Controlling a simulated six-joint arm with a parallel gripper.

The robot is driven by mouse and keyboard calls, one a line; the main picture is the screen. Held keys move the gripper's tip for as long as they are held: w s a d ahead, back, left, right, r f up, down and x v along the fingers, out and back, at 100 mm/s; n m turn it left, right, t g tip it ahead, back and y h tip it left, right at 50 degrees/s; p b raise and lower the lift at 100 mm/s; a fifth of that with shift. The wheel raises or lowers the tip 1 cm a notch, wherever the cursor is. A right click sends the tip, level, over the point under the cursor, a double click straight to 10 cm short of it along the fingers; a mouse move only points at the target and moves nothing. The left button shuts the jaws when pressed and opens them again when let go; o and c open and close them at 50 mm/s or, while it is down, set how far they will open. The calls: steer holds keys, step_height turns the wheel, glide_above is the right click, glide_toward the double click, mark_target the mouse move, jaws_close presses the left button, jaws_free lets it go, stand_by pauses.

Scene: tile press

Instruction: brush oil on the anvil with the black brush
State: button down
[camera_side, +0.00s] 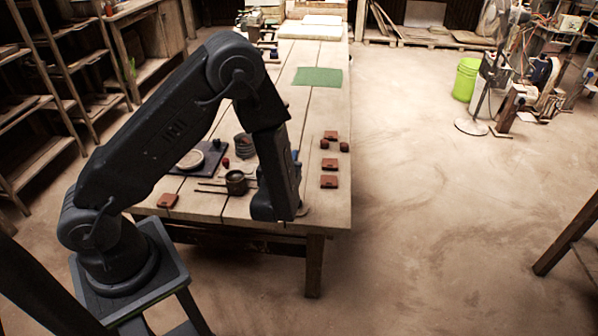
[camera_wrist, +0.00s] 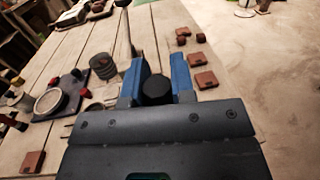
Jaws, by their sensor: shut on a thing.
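My gripper (camera_wrist: 157,75) has two blue fingers, shut on a black round-topped piece (camera_wrist: 156,90) seen from above. It may be the black brush, but its lower part is hidden. A dark board (camera_side: 211,150) with a pale round dish (camera_side: 190,159) lies left of my gripper; the dish also shows in the wrist view (camera_wrist: 48,102). A small dark pot (camera_side: 236,182) stands near the front edge. I cannot tell which thing is the anvil.
A stack of grey rings (camera_wrist: 103,66) stands beyond the pot. Several red-brown tiles, one of them here (camera_side: 329,181), lie along the right edge of the table (camera_side: 310,100). A green mat (camera_side: 318,77) lies further back. Bare planks lie between the mat and the tiles.

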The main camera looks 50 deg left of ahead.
steer(key=s+a+f+n+g+y, duration=0.1)
steer(key=s+a+n+g+y, duration=0.3)
steer(key=a, duration=0.6)
steer(key=s+a+f+n+g+y, duration=0.1)
steer(key=s+a+n+g+y, duration=0.15)
steer(key=a+g, duration=0.45)
steer(key=shift+n+t, duration=0.35)
steer(key=shift+t, duration=0.55)
steer(key=shift+s+a+f, duration=0.1)
steer(key=shift+a+f, duration=0.25)
steer(key=shift+f, duration=0.45)
steer(key=shift+a+f, duration=0.3)
steer(key=shift+f, duration=0.5)
steer(key=shift+s+a+f, duration=0.1)
steer(key=shift+a+f, duration=0.25)
steer(key=shift+f, duration=0.45)
steer(key=shift+f, duration=0.5)
steer(key=shift+w+r, duration=0.1)
step_height(320, 180, up, 7)
